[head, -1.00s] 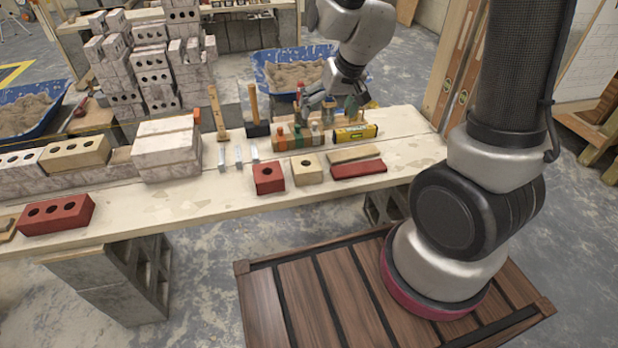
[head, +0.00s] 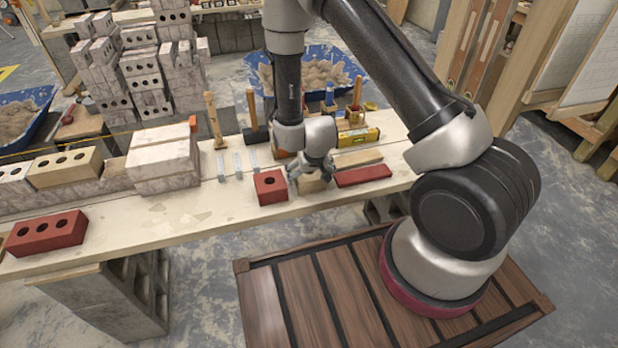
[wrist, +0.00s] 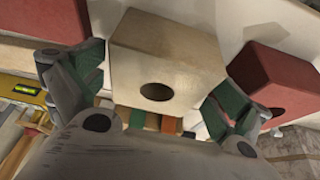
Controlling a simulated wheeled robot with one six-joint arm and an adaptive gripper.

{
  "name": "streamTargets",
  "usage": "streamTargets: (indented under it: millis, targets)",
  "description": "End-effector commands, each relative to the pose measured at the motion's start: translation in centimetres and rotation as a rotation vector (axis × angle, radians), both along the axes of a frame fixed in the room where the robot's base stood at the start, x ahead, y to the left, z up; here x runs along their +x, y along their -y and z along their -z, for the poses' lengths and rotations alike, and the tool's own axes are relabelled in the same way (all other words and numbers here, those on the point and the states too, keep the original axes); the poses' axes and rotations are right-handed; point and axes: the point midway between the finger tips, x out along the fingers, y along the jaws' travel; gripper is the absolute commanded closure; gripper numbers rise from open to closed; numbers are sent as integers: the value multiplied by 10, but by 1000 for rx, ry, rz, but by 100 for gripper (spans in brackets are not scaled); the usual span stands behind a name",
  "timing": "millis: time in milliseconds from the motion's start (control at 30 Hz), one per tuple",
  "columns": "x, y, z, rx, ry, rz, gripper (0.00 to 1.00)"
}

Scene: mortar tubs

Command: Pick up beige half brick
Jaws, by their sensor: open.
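The beige half brick (head: 312,184) stands on the plank bench, partly hidden in the head view by my gripper (head: 309,172) right over it. In the wrist view the beige half brick (wrist: 168,62) shows its pale face with one dark hole. It lies between the two green-padded fingers of my gripper (wrist: 158,80), one on each side. The fingers are spread, and I cannot tell whether either pad touches the brick.
A red half brick (head: 270,187) stands close on the left and a flat red brick (head: 362,175) lies close on the right. A beige strip (head: 357,157) and a yellow level (head: 357,137) lie behind.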

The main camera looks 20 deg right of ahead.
Motion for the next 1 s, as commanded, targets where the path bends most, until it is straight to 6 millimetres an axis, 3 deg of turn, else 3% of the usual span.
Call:
streamTargets:
  millis: [133,367,767,1000]
  targets:
    - [7,0,15,0,0,-1,0]
    - [7,0,17,0,0,0,0]
    - [7,0,17,1,0,0,69]
    - [8,0,16,1,2,0,71]
